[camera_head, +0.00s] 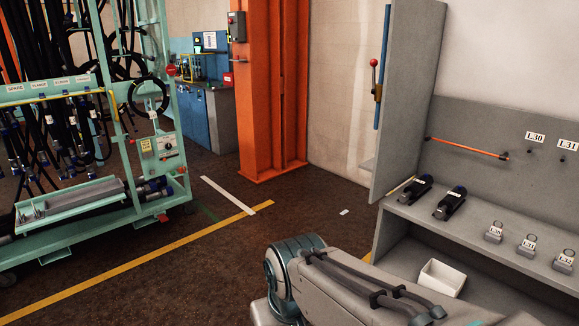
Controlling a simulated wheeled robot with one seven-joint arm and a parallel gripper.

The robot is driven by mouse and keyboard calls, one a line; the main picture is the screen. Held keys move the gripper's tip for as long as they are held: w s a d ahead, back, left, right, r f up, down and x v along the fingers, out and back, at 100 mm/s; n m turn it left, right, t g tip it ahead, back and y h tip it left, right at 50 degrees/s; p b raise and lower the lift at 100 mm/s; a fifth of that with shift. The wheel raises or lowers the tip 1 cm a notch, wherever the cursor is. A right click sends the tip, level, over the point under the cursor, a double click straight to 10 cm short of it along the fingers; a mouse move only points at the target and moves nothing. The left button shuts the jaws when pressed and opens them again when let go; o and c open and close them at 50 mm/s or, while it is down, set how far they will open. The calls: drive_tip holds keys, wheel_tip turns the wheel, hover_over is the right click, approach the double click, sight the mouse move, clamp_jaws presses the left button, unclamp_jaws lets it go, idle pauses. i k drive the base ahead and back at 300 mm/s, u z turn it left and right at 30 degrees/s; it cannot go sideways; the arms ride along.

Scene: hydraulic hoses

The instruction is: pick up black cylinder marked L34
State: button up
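Two black cylinders lie on the grey shelf (470,228) at the right, the left one (410,190) close to the shelf's side panel and the right one (450,203) beside it. Each has a small pale patch, too small to read, so I cannot tell whether either is marked L34. My arm (345,290) reaches across the bottom of the view, in front of the shelf unit. My gripper is not in view.
Several small grey holders with labels, such as this one (494,232), stand on the shelf right of the cylinders. A white bin (442,278) sits below. A tall panel (408,90) closes the shelf's left side. A teal hose rack (150,150) stands left; floor between is clear.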

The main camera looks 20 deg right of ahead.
sight(411, 192)
drive_tip(key=u, duration=0.15)
drive_tip(key=i, duration=0.9)
drive_tip(key=z, duration=1)
drive_tip(key=i, duration=0.65)
drive_tip(key=z, duration=1.25)
drive_tip(key=i, duration=1.25)
drive_tip(key=z, duration=0.25)
